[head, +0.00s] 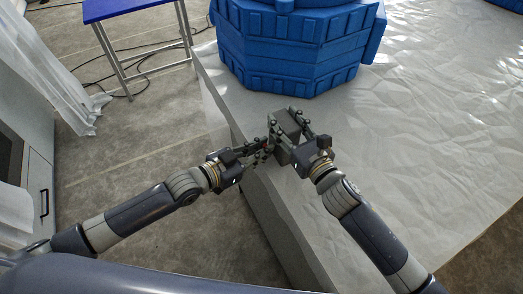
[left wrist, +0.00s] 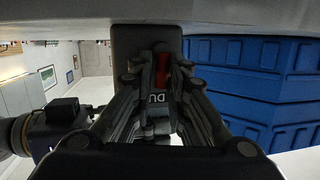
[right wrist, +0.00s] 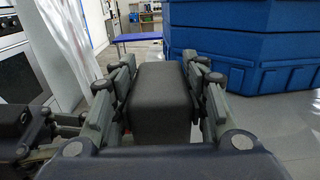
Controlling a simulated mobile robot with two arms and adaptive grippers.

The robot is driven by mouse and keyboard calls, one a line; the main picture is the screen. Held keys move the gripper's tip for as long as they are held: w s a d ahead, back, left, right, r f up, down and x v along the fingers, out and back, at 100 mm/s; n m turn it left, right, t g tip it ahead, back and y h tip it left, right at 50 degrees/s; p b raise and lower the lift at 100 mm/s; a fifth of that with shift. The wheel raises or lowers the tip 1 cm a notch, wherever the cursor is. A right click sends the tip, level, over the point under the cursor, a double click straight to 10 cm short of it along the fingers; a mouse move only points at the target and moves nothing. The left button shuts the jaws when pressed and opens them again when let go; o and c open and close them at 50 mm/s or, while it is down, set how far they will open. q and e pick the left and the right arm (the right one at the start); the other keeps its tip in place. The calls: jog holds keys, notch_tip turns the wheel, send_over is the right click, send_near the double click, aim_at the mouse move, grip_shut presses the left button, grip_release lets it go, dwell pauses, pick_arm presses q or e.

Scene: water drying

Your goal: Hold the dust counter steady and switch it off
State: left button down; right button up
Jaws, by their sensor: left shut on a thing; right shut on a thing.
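The dust counter (head: 287,121) is a dark grey box at the left edge of the white table. My right gripper (head: 290,131) is shut on it, a finger on each side; the right wrist view shows the box (right wrist: 160,95) between the fingers. In the left wrist view, the counter's face (left wrist: 145,38) has a red switch (left wrist: 163,70) and partly hidden lettering. My left gripper (head: 264,151) is at that face, its fingertips closed around the red switch. The fingers hide part of the switch, so I cannot tell its position.
A large blue case (head: 290,50) stands on the white table (head: 430,130) just behind the counter. The table is bare to the right. A blue-topped stand (head: 130,8) and cables (head: 85,75) are on the floor at the back left. A white curtain (head: 50,75) hangs at the left.

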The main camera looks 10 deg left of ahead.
pick_arm(q)
jog(key=shift+w+a+n, duration=0.25)
jog(key=shift+n, duration=0.15)
jog(key=c, duration=1.7)
grip_release()
jog(key=shift+o, duration=0.2)
jog(key=shift+s, duration=0.1)
jog(key=v, duration=1.2)
